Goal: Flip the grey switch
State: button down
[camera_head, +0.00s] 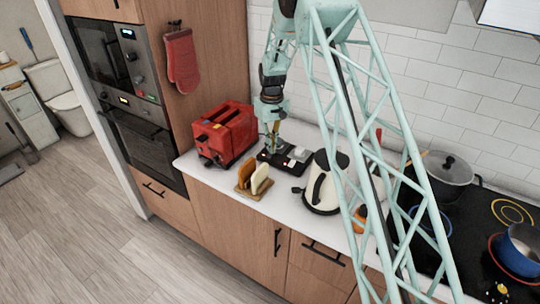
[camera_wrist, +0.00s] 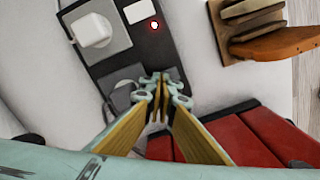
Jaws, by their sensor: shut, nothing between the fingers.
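A black panel (camera_wrist: 92,58) lies on the white counter; it also shows in the head view (camera_head: 272,165). The grey switch (camera_wrist: 121,95) is near the panel's lower end in the wrist view, with a lighter grey part beside it. My gripper (camera_wrist: 162,82) is shut and empty, its fingertips just right of the grey switch over the panel. I cannot tell whether they touch it. In the head view my gripper (camera_head: 272,148) points down at the panel, which it partly hides. A white switch (camera_wrist: 138,11) and a lit red light (camera_wrist: 154,25) are farther along.
A white plug (camera_wrist: 92,30) sits on a grey square of the panel. A red toaster (camera_head: 225,132) stands left of my gripper, close to it. A wooden rack with bread slices (camera_head: 257,180) is in front. A white kettle (camera_head: 322,188) stands to the right.

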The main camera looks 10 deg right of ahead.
jog(key=shift+f, duration=0.5)
dwell(0.6)
jog(key=shift+r, duration=0.15)
jog(key=shift+r+p, duration=0.75)
jog(key=shift+r, duration=2.65)
